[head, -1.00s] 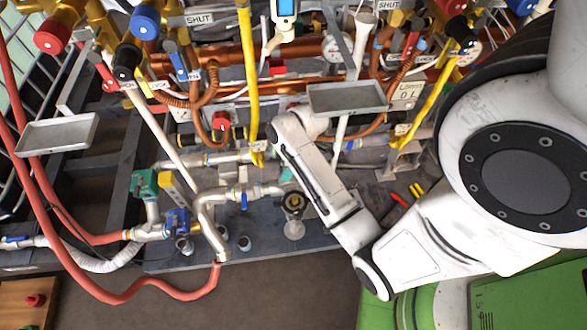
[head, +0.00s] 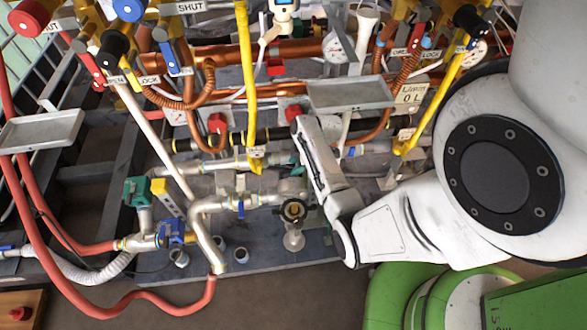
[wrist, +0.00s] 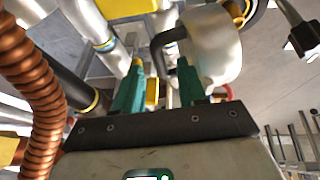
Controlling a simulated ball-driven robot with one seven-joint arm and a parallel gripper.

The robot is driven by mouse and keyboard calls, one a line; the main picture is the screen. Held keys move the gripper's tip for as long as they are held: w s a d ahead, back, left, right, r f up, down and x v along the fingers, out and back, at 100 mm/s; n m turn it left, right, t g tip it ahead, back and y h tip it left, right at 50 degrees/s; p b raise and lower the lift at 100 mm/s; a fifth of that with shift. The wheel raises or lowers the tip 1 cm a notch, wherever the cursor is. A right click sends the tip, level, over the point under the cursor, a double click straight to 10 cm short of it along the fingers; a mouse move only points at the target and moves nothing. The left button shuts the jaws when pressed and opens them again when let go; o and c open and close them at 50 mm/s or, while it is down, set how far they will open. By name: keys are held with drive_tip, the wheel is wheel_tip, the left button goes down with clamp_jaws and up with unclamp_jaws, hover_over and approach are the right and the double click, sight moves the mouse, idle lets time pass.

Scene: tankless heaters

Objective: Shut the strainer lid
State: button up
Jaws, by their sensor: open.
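The strainer (head: 293,210) is a brass-and-dark ring fitting on the grey pipework, with a clear bowl (head: 294,240) hanging below it. I cannot make out its lid or the lid's angle clearly in the head view. My gripper's two teal fingers (wrist: 160,68) are apart, with nothing clearly held between them. In the wrist view a pale translucent cylinder (wrist: 214,48) lies just beyond the right finger, and a dark bent rod (wrist: 160,42) shows between the fingertips; I cannot tell whether they touch. In the head view my arm mostly hides the gripper, just above the strainer.
Pipes crowd the area: a yellow pipe (head: 246,90), copper pipes (head: 220,54) and a red hose (head: 60,270). A grey tray (head: 350,93) sits above the arm. A ribbed copper hose (wrist: 35,85) is close at left in the wrist view. Floor in front is clear.

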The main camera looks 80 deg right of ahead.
drive_tip(key=shift+x, duration=1.05)
clamp_jaws()
